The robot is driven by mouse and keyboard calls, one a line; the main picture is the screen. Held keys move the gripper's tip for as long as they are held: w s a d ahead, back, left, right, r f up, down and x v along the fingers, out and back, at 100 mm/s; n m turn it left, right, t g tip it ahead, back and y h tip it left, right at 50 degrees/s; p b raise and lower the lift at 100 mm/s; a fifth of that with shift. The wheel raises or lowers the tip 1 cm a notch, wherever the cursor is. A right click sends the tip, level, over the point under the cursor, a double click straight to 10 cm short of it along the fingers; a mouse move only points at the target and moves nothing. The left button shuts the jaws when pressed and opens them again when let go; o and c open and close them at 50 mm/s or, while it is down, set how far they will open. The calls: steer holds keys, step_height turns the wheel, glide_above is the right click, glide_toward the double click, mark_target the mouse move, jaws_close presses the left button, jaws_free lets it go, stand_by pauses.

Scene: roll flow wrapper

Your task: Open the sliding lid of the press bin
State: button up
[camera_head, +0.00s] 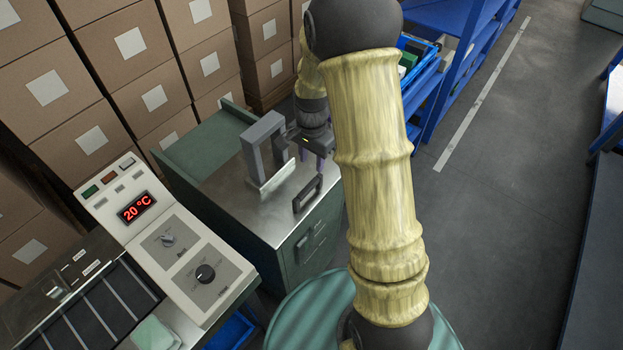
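The green cabinet (318,235), which I take to be the press bin, stands in the middle with a steel top (232,205). A tall grey arch-shaped bracket (262,132) rises from the top, with a pale plate at its foot. A dark rectangular handle (307,193) sits near the top's front right edge. I cannot tell which part is the sliding lid. My gripper (313,158) points down just right of the grey bracket, above and behind the dark handle. Its small purplish fingers look apart, with nothing seen between them. Contact with the bracket is unclear.
A control panel (170,240) showing 20 °C stands at front left. Stacked cartons (110,75) line the back left. A blue rack (455,75) stands behind my arm. The grey floor (505,180) is open on the right. My arm covers the area right of the cabinet.

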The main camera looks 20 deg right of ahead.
mark_target(312, 183)
step_height(312, 183, down, 9)
steer(key=shift+f, duration=0.15)
steer(key=shift+c, duration=0.5)
jaws_close()
